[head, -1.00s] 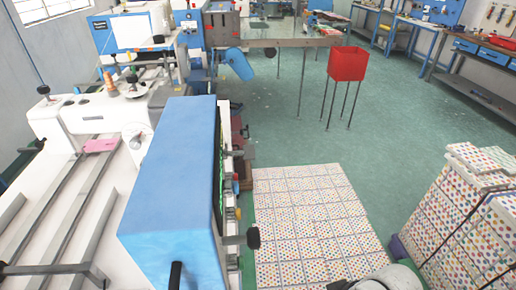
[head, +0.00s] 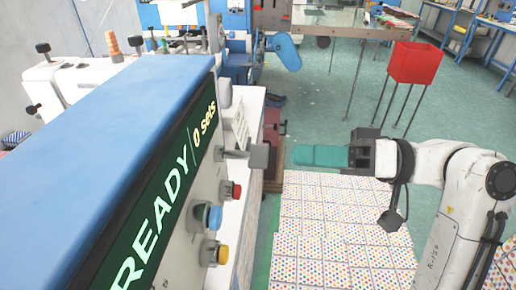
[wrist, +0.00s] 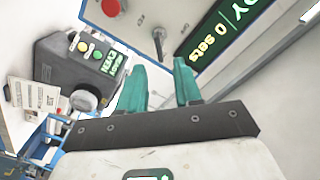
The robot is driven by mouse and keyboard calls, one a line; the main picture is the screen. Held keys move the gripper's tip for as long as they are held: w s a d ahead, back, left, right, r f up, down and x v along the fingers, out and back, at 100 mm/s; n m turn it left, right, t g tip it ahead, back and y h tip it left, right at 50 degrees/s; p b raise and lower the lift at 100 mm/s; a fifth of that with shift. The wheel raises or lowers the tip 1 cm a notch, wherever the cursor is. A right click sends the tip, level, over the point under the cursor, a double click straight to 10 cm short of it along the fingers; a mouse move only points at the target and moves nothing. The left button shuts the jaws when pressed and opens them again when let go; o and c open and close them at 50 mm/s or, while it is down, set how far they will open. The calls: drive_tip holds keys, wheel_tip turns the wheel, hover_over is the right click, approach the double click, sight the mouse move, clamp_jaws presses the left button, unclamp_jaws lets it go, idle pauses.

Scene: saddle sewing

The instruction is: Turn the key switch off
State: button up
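The blue machine housing (head: 120,110) fills the left of the head view, with a green READY / 0 sets display (head: 165,190) on its side. The pale panel below has a grey shaft with a block end (head: 257,156), and red (head: 230,191), blue (head: 208,217) and yellow (head: 215,253) buttons. In the wrist view a small metal part (wrist: 158,36) sticks out by the display; it may be the key switch, but its setting is not readable. My gripper (head: 320,155) is right of the panel. Its teal fingers (wrist: 166,84) are apart and empty, pointing towards the panel.
A dark control box (wrist: 82,65) with coloured buttons and a pale round knob stands left of the fingers in the wrist view. White dotted sheets (head: 330,225) cover the floor below my arm. A red bin (head: 415,63) on thin legs stands behind. Green floor between is clear.

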sight(250, 149)
drive_tip(key=a+p, duration=0.1)
drive_tip(key=a, duration=0.8)
drive_tip(key=shift+w+a, duration=0.15)
drive_tip(key=shift+a, duration=0.05)
clamp_jaws()
